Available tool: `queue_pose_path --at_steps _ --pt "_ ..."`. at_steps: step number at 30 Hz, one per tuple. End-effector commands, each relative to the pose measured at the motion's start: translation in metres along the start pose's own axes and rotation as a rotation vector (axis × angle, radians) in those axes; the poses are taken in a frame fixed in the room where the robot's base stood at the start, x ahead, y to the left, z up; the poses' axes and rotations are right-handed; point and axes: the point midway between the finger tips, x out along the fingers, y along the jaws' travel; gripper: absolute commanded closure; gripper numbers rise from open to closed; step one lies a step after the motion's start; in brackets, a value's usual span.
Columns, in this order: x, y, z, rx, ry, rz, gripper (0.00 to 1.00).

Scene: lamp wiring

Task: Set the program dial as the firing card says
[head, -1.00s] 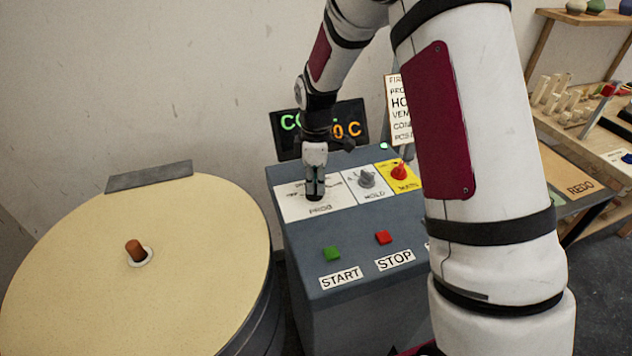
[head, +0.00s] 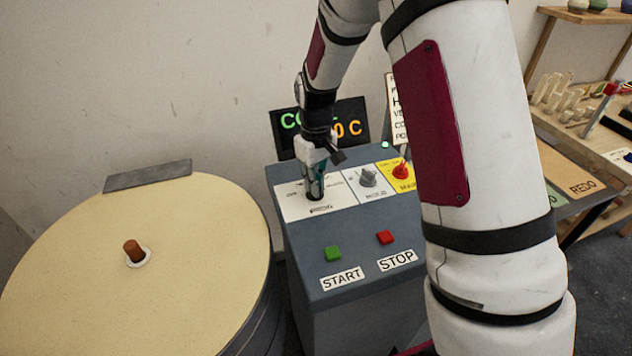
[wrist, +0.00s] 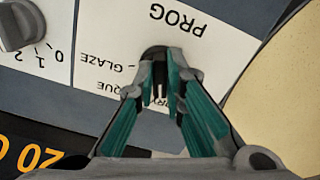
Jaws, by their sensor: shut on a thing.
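The program dial (wrist: 155,53) is a dark knob on the white PROG plate (head: 290,207) of the grey control panel. My gripper (head: 315,194) points down at it, and in the wrist view my gripper (wrist: 160,78) has its teal-sided fingers closed on the knob. The fingers cover most of the dial, so I cannot tell where its pointer stands. In the wrist view the plate is upside down; GLAZE is readable, while other labels are partly hidden by the fingers. The firing card (head: 398,118) stands behind the panel, mostly hidden by my arm, its lines cut off.
Right of the plate are the grey HOLD knob (head: 367,177) and the red MAIN switch (head: 401,171) on yellow. Green START (head: 332,254) and red STOP (head: 385,237) buttons sit in front. A display (head: 352,118) stands behind. A round kiln lid (head: 200,250) is at left.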

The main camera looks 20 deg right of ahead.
Motion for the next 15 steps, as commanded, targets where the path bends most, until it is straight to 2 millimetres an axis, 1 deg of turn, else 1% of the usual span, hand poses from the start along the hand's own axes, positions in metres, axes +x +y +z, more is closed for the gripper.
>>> queue_pose_path --at_steps 15 --pt "-0.0004 -0.0021 -0.0006 0.491 0.001 0.000 1.00"
